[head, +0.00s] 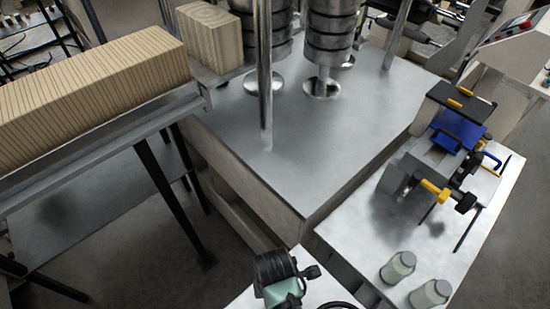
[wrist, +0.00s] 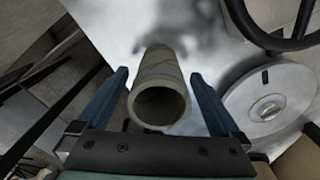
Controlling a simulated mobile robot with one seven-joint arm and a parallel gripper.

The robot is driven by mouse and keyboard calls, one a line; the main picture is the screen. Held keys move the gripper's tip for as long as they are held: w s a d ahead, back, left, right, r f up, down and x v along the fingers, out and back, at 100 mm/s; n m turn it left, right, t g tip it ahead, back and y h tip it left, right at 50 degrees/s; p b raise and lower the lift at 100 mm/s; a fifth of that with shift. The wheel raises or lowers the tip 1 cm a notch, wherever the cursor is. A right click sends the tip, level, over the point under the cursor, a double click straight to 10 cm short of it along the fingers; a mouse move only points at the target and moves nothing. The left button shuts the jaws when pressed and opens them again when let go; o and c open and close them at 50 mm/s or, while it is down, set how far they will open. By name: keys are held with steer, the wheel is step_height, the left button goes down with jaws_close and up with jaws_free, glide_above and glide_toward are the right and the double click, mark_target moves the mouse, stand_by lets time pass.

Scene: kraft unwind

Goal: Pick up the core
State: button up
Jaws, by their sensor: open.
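The core (wrist: 160,75) is a beige, hollow tube in the middle of the wrist view, with its open round end facing the camera. Its far end is by a pale grey surface with a soft shadow. My gripper (wrist: 159,76) is open, with one blue finger at the left of the core and one at the right. A gap shows between the core and each finger. I cannot tell how deep the core sits between the fingers. I cannot make out the core or my fingertips clearly in the head view.
The wrist view shows a round metal disc (wrist: 268,108) and a black curved bar (wrist: 245,28) at right. In the head view are a wooden block (head: 95,85), a grey machine top (head: 310,130), a side table (head: 390,225) with a blue device (head: 458,130), and two jars (head: 398,268).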

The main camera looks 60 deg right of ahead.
steer(key=shift+f, duration=0.6)
steer(key=c, duration=1.4)
steer(key=shift+c, duration=0.2)
